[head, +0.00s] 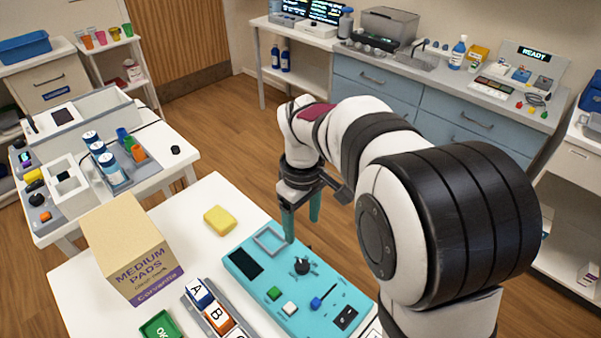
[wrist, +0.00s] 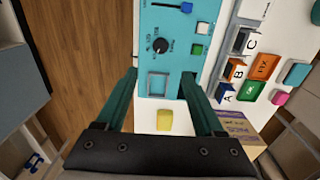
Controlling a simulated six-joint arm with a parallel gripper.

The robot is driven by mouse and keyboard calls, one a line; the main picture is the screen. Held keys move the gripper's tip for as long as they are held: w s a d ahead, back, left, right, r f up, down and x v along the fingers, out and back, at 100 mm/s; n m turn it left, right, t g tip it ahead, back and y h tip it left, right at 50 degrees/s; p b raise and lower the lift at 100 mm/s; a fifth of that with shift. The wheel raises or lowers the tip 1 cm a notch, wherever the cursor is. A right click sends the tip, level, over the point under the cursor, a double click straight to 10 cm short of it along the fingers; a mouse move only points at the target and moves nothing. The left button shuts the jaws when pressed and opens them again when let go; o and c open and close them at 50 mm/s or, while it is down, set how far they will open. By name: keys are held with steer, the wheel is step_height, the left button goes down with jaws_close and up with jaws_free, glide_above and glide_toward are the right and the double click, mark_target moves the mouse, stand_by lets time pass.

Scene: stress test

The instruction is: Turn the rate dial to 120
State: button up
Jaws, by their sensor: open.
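The rate dial is a round black knob (head: 302,266) on a teal panel (head: 325,283). In the wrist view the dial (wrist: 160,46) shows near the top, with small marks around it too small to read surely. My gripper (head: 302,218) has green fingers, apart and empty, above the far edge of the panel. In the wrist view my gripper (wrist: 160,74) has its fingertips either side of the square frame (wrist: 157,84), below the dial in the picture. Neither finger touches the dial.
The panel also has a dark screen (head: 246,262), a green button (head: 273,293), a white button (head: 290,308) and a blue lever (head: 316,302). A yellow sponge (head: 220,220), a cardboard box (head: 128,255) and a tray of lettered blocks (head: 190,300) stand nearby.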

mark_target(302, 264)
step_height(302, 264, down, 15)
steer(key=shift+s+r, duration=0.1)
steer(key=shift+r, duration=0.1)
jaws_close()
